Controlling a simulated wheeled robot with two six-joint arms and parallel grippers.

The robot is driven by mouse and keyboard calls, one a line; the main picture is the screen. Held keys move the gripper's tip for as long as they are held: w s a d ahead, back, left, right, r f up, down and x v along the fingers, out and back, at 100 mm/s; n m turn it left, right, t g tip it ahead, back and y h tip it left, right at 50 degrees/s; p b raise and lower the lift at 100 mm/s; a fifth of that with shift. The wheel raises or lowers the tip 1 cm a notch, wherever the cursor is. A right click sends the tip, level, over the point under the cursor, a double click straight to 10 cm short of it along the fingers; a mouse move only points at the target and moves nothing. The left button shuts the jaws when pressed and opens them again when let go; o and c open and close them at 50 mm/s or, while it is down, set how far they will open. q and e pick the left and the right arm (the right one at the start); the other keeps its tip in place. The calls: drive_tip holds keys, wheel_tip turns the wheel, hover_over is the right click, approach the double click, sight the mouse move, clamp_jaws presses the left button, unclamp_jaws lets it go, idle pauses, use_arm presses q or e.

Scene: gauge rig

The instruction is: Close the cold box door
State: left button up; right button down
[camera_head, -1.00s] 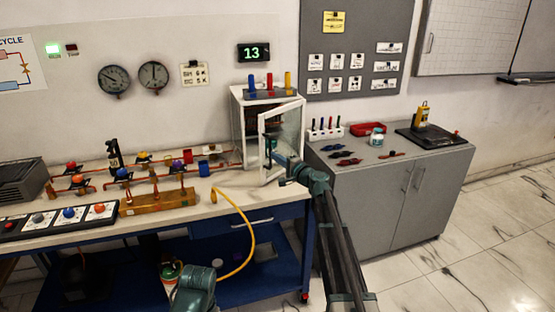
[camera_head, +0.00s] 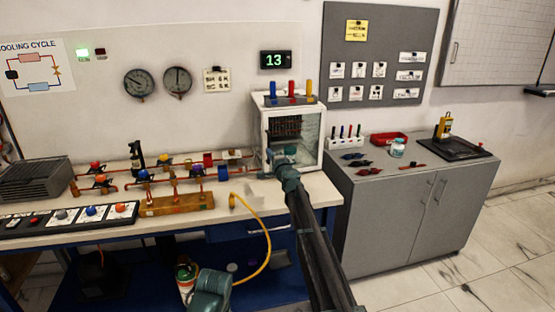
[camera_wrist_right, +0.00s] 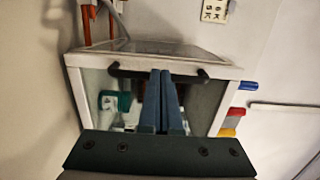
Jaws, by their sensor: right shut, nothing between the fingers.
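The cold box (camera_head: 312,99) is a white-framed cabinet with glass panes at the back of the bench. Its glass door (camera_head: 311,150) now lies across the front, flush or nearly so; I cannot tell whether a thin gap is left. In the right wrist view the door (camera_wrist_right: 222,98) fills the middle, with a black bar handle (camera_wrist_right: 203,75) along its upper picture edge. My right gripper (camera_head: 280,155) is at the door's front; its shut, empty fingers (camera_wrist_right: 160,75) overlap the handle's middle in the wrist view. Contact is unclear.
Blue, red and yellow items (camera_head: 292,88) stand on the cold box. Copper pipework with valves and a wooden block (camera_head: 177,204) are left on the bench. A yellow hose (camera_head: 268,240) hangs off the front. A grey cabinet (camera_head: 405,205) with small items stands right.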

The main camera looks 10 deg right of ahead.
use_arm(q)
drive_tip(key=shift+s, duration=0.1)
use_arm(e)
drive_tip(key=shift+w+a+r, duration=0.1)
drive_tip(key=shift+w+a, duration=0.1)
drive_tip(key=shift+w, duration=0.4)
drive_tip(key=shift+w+a, duration=0.2)
drive_tip(key=shift+w, duration=0.35)
drive_tip(key=shift+w, duration=0.1)
use_arm(q)
drive_tip(key=shift+a, duration=0.4)
use_arm(e)
drive_tip(key=s+a, duration=0.2)
drive_tip(key=s, duration=1.2)
drive_tip(key=shift+a, duration=0.3)
